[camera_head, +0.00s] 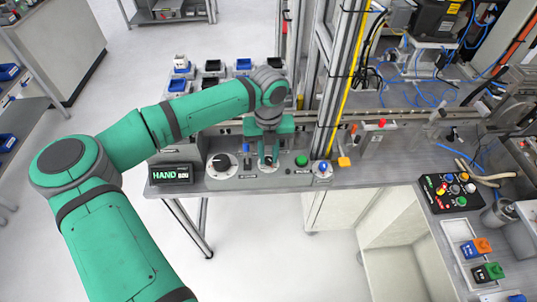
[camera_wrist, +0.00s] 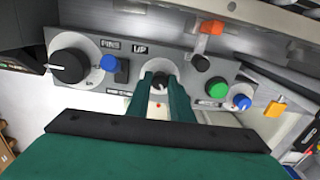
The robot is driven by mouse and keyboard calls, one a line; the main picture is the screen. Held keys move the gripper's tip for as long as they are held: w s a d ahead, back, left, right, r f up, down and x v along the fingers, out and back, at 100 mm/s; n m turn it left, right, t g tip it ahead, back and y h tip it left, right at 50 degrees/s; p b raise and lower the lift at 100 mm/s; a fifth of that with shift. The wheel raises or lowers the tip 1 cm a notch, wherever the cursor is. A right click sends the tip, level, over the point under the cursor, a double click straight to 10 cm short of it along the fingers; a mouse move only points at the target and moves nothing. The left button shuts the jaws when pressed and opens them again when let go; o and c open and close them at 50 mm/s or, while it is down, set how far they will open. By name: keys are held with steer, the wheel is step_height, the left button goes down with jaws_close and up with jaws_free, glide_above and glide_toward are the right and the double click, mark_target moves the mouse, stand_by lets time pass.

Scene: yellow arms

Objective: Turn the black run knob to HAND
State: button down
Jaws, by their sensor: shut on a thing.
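A small black knob (camera_wrist: 160,84) on a pale round base sits on the grey control panel (camera_wrist: 196,68). My green gripper (camera_wrist: 159,79) is shut on this knob from above, one finger on each side. In the head view my gripper (camera_head: 268,157) reaches down to the panel and mostly hides the knob. Labels are beside it, but I cannot read its positions or tell where its pointer stands. A black display (camera_head: 170,174) at the panel's left end shows HAND in green letters, followed by smaller white text.
A larger black knob (camera_head: 221,163) is left of my gripper, with a blue button (camera_wrist: 109,62) between. A green button (camera_head: 301,160), a blue knob (camera_head: 323,167) and a yellow padlock (camera_head: 344,161) are to the right. An orange-topped part (camera_wrist: 211,28) stands behind.

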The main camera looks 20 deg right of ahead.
mark_target(268, 158)
steer(key=shift+w+n, duration=0.1)
steer(key=shift+n, duration=0.7)
steer(key=shift+r, duration=0.1)
steer(key=c, duration=1.6)
jaws_free()
steer(key=shift+o, duration=0.2)
step_height(268, 158, up, 11)
steer(key=shift+f, duration=0.2)
